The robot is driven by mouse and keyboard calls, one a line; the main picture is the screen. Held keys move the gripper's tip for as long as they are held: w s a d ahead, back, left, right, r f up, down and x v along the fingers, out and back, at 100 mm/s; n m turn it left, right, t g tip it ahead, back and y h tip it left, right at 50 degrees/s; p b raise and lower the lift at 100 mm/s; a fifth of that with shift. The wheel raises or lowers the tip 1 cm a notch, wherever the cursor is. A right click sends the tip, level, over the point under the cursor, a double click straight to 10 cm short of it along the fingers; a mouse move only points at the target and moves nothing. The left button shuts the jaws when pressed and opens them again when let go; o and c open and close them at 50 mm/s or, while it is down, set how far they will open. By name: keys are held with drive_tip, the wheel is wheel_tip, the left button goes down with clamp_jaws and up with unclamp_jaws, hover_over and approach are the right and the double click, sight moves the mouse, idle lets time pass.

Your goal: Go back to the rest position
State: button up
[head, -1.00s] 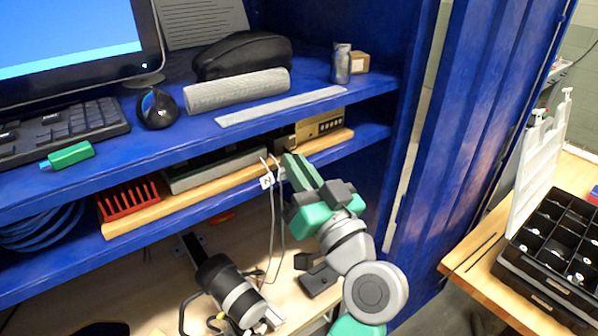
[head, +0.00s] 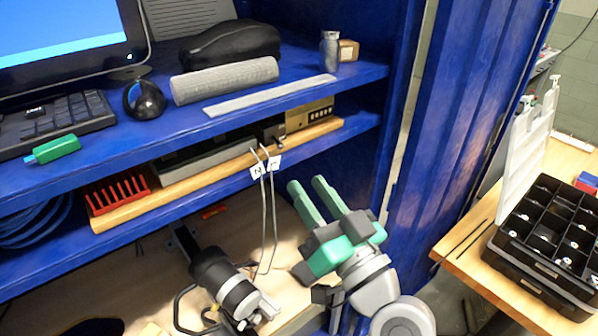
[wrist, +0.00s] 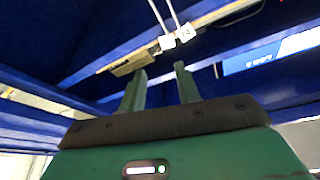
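My gripper (head: 312,197) is in the lower middle of the head view, in front of the blue cabinet's lower opening. Its two green fingers are spread apart with nothing between them. In the wrist view my gripper (wrist: 160,88) also shows its fingers apart and empty, pointing toward the underside of the blue shelves. Two white-tagged cables (head: 264,210) hang from the wooden board (head: 215,175) to the left of the fingers, apart from them in the head view.
The upper shelf holds a monitor (head: 60,40), keyboard, mouse, grey roll (head: 225,80) and small bottle (head: 330,53). A black motor-like device (head: 225,285) stands on the lower surface. A blue cabinet door (head: 450,130) is right of my arm. An organizer box (head: 550,230) stands on the right table.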

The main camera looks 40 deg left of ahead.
drive_tip(key=shift+s+d, duration=0.1)
drive_tip(key=shift+d, duration=0.15)
idle(0.3)
drive_tip(key=d+r+m+t+h, duration=0.6)
drive_tip(key=d+r+t+h, duration=0.45)
drive_tip(key=d+t, duration=0.4)
drive_tip(key=s+d+r+m+t+h+p, duration=0.1)
drive_tip(key=s+d+r+m+t+h, duration=0.45)
drive_tip(key=s+d+r+h, duration=0.45)
drive_tip(key=w+r+g+p, duration=0.1)
drive_tip(key=w+r+p, duration=0.2)
drive_tip(key=r+p, duration=2.7)
wheel_tip(320, 180, down, 42)
drive_tip(key=b, duration=4)
drive_tip(key=shift+w+d+h, duration=0.15)
drive_tip(key=shift+d+h, duration=0.15)
drive_tip(key=shift+h, duration=0.15)
